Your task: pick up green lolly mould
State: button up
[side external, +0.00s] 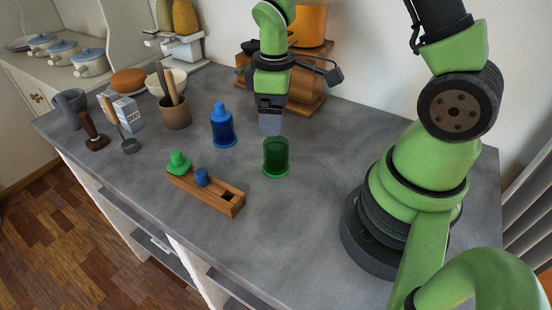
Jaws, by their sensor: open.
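The green lolly mould (276,158) is a dark green, see-through cup with a wider rim at its foot. It stands upright on the grey counter, with nothing seen sticking out of its top. My gripper (270,124) points down above and a little behind it in the side view, apart from it. It is open and empty; the gap between its fingers is hard to see from this side. A blue mould (222,131) with a blue knobbed top stands to the left. A wooden rack (215,197) in front holds a green knobbed piece (179,162) and a blue piece (202,177).
A wooden stand (307,97) is behind my gripper. The counter (300,225) is clear in front of the green mould.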

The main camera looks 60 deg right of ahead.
aim_at(273, 149)
jog(key=f, duration=0.9)
jog(key=shift+a+f, duration=0.15)
jog(key=shift+a, duration=0.1)
jog(key=c, duration=1)
jog(key=shift+c, duration=0.2)
